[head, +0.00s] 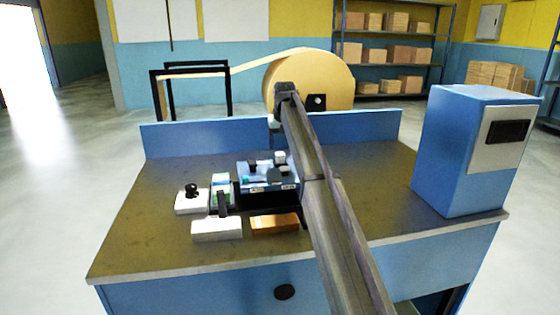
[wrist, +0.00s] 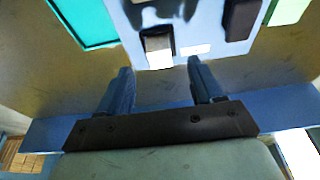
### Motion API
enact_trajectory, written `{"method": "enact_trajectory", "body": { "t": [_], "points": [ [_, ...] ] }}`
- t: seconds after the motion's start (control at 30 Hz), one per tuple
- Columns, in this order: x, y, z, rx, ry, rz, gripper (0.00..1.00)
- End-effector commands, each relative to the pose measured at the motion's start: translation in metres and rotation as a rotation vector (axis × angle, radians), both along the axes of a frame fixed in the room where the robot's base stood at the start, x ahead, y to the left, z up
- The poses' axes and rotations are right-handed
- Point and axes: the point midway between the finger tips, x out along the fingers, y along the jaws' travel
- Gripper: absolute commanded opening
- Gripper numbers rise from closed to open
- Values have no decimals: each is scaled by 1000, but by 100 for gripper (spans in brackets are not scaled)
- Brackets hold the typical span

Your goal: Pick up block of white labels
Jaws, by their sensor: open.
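A plain white block (head: 217,229), which looks like the block of white labels, lies at the front left of the bench top. A small white piece (head: 280,157) also sits on the blue tray (head: 266,187), so I cannot be sure which is named. My gripper (head: 274,124) is high above the back of the bench, behind the tray. In the wrist view its two fingers (wrist: 160,67) are spread and empty. Beyond them, a small white-topped block with a dark side (wrist: 158,44) shows on the blue tray. The front white block is not recognisable there.
An orange-brown block (head: 275,222) lies right of the white block. A white box with a black knob (head: 190,203) and a black upright piece (head: 222,204) stand behind it. A blue cabinet (head: 468,150) stands at right. The kraft roll (head: 325,78) is behind the bench. The left bench top is clear.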

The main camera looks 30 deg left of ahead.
Motion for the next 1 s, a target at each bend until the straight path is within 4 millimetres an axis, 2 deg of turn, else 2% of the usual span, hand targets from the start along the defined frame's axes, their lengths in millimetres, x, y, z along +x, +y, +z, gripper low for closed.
{"method": "enact_trajectory", "body": {
  "t": [0.27,0.6,0.87,1.0],
  "points": [
    [4,4,-15,-1,1,0,66],
    [15,13,-53,1,0,0,66],
    [15,14,-56,2,-1,0,66],
    [16,14,-56,2,-1,0,54]
  ]
}}
